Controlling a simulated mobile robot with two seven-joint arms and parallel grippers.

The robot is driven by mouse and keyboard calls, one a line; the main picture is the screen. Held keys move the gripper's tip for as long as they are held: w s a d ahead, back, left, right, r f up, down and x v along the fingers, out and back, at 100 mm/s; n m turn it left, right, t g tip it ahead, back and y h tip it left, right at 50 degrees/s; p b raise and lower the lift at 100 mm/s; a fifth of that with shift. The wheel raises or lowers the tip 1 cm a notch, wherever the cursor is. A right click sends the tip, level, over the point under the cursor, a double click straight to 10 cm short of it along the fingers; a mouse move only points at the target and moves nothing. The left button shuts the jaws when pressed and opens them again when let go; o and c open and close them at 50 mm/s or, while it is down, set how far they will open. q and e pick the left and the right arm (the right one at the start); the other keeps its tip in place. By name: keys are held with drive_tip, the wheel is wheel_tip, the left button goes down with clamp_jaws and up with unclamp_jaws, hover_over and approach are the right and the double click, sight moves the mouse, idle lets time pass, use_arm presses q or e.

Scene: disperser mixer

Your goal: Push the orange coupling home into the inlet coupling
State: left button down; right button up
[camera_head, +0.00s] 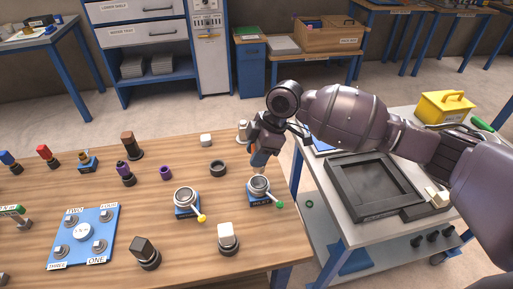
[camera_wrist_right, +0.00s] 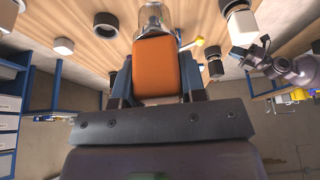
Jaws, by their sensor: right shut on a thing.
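My right gripper (camera_head: 260,153) is shut on the orange coupling (camera_wrist_right: 157,68), which fills the space between its fingers in the wrist view. A shiny, partly see-through cylinder (camera_wrist_right: 153,20) shows just past its far end. In the head view the orange coupling (camera_head: 258,160) hangs over a round silver coupling (camera_head: 259,184) with a green-tipped lever on a blue base. Whether they touch is unclear.
A black ring (camera_head: 218,168) and a white-topped dark knob (camera_head: 228,238) stand nearby on the wooden table. A blue plate (camera_head: 84,236) with several silver fittings lies at left. A grey cart with a black tray (camera_head: 374,184) stands right, past the table edge.

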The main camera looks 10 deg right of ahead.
sight(257, 170)
drive_tip(key=shift+f+b, duration=0.55)
drive_tip(key=shift+f, duration=1.25)
drive_tip(key=shift+p, duration=0.35)
drive_tip(key=shift+p, duration=0.4)
idle(0.8)
drive_tip(key=shift+f, duration=0.55)
drive_tip(key=shift+f+b, duration=0.4)
drive_tip(key=shift+f, duration=0.1)
drive_tip(key=shift+f, duration=0.35)
